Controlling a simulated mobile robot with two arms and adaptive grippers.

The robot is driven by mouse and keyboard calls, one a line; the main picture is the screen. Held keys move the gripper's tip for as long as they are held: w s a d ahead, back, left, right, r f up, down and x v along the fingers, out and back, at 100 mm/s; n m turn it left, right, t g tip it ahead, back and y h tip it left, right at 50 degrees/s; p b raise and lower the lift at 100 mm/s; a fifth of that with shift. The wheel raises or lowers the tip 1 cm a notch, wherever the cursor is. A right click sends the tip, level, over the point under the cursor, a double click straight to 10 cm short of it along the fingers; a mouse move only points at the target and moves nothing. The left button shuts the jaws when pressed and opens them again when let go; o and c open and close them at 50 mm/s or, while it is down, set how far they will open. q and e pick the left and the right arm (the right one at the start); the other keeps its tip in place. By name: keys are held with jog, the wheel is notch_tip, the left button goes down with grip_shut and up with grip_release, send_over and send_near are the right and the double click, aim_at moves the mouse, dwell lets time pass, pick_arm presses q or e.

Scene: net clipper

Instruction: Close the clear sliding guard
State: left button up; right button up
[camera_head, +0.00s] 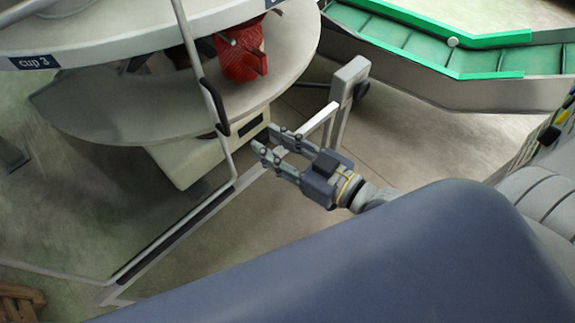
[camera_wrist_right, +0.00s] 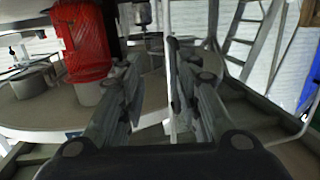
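The clear sliding guard shows as a thin pale frame in the head view, with an upright post (camera_head: 194,52) and a black handle (camera_head: 215,106) on it. Its clear pane is hard to make out. The post's foot meets a long floor-level rail (camera_head: 172,240) running from lower left to upper right. My right gripper (camera_head: 268,141) is open and empty, to the right of the handle and apart from it. In the right wrist view, a thin pale upright (camera_wrist_right: 168,70) shows between its open fingers (camera_wrist_right: 153,68); its distance is unclear. My left gripper is not in view.
A round white two-level table (camera_head: 130,110) stands behind the guard, with a red mesh-covered item (camera_head: 241,53) on its lower level. A grey end post (camera_head: 347,88) stands at the rail's far end. A green conveyor (camera_head: 440,45) is at upper right. The right wrist view shows a ladder (camera_wrist_right: 247,35).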

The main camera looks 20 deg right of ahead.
jog(key=w+d+f+g+h, duration=0.1)
jog(key=f, duration=0.6)
jog(key=d+f+m+h, duration=0.1)
jog(key=d+f, duration=0.1)
jog(key=f, duration=0.4)
jog(key=shift+w+d+f+g+h, duration=0.25)
jog(key=shift+w+f+g+h, duration=0.1)
jog(key=shift+f+g+h, duration=0.05)
jog(key=s+d+f+m+g+h, duration=0.15)
jog(key=s+f, duration=0.25)
jog(key=f, duration=0.6)
jog(key=s+d+f+g+h, duration=0.1)
jog(key=s+d+f+g, duration=0.15)
jog(key=f, duration=0.85)
jog(key=s+d+f+m+g+h, duration=0.1)
jog(key=s+d+f+g+h, duration=0.2)
jog(key=f, duration=0.7)
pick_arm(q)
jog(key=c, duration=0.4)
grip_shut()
pick_arm(e)
jog(key=s+d+f+g, duration=0.1)
jog(key=s+f+g, duration=0.1)
jog(key=s+f, duration=0.5)
jog(key=s+f+g, duration=0.2)
jog(key=s+f, duration=0.5)
jog(key=s, duration=0.8)
jog(key=shift+s+d+g, duration=0.35)
jog(key=shift+g, duration=0.05)
